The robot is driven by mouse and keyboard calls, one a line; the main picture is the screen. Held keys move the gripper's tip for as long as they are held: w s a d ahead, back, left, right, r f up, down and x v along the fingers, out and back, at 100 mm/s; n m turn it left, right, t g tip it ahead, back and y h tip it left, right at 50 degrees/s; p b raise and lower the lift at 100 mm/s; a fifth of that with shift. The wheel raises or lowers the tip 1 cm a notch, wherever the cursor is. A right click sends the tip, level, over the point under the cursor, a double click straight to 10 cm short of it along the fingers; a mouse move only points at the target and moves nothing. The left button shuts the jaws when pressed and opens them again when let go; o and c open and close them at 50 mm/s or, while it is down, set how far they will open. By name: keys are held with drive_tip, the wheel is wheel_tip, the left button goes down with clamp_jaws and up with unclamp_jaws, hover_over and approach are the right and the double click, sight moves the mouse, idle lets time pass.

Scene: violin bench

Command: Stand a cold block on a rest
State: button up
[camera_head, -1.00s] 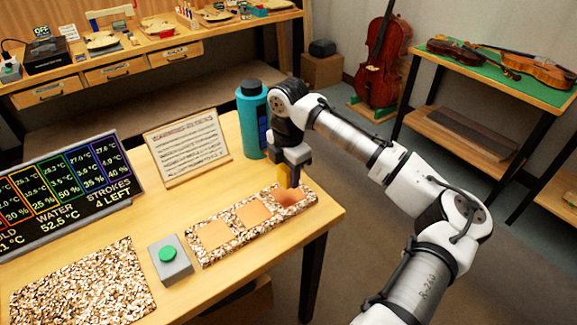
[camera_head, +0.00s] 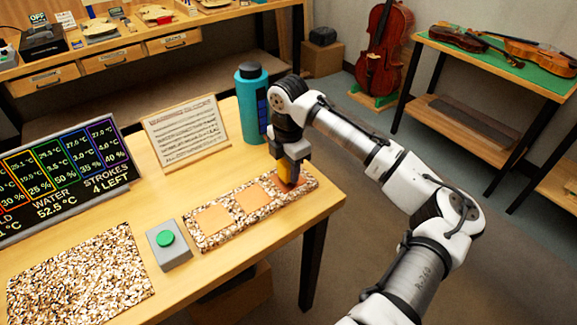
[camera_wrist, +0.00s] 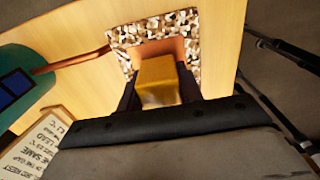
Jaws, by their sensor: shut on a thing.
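A yellow, brass-looking block (camera_wrist: 158,80) is between the fingers of my gripper (camera_wrist: 160,92) in the wrist view. In the head view my gripper (camera_head: 289,175) is at the right end of a speckled rest strip (camera_head: 229,232), and the block (camera_head: 286,169) shows at its fingers. The strip has three orange squares: left (camera_head: 214,218), middle (camera_head: 252,197) and right (camera_head: 300,185). The block is over the right square, which also shows around it in the wrist view (camera_wrist: 178,46). I cannot tell whether the block touches the square.
A grey box with a green button (camera_head: 166,238) stands left of the strip. A speckled mat (camera_head: 80,280) lies further left. A teal bottle (camera_head: 249,110) stands behind the gripper. A score card (camera_head: 186,137) and a dark display (camera_head: 60,185) stand behind.

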drive_tip(key=shift+f, duration=0.4)
drive_tip(key=o, duration=1)
drive_tip(key=shift+o, duration=0.2)
drive_tip(key=shift+r, duration=0.1)
wheel_tip(320, 180, up, 14)
drive_tip(key=b, duration=0.2)
drive_tip(key=shift+f, duration=0.2)
